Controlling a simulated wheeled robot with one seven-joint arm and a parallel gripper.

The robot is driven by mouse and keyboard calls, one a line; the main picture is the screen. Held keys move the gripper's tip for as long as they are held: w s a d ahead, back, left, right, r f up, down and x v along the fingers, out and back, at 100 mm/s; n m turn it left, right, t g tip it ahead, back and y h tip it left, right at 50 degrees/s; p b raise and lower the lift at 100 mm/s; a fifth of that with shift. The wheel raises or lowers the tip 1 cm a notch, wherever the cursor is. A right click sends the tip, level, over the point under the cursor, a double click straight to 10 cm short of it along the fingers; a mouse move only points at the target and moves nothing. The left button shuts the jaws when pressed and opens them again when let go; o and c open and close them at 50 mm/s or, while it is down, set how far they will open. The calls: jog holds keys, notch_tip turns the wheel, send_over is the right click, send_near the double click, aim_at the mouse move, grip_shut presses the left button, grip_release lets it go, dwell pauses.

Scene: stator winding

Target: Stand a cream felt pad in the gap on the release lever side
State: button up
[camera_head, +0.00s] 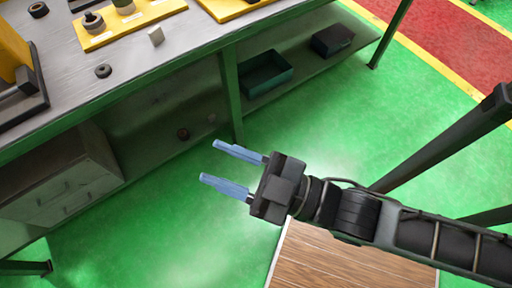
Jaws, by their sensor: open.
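I cannot make out the gap. My gripper (211,161) has two blue fingers spread apart with nothing between them. It is out over the green floor, in front of the bench and well away from the block.
The grey bench (150,72) runs along the upper left. The yellow board (126,23) carries a dark ring part and a cylinder. A black ring (103,71) lies on the bench. A green bin (265,74) and a dark box (332,40) sit on the lower shelf.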

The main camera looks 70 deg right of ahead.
jog(key=s+d+m+g, duration=0.4)
jog(key=s+d+g, duration=0.1)
jog(key=s, duration=0.6)
jog(key=shift+f+m, duration=0.25)
jog(key=shift+m, duration=0.15)
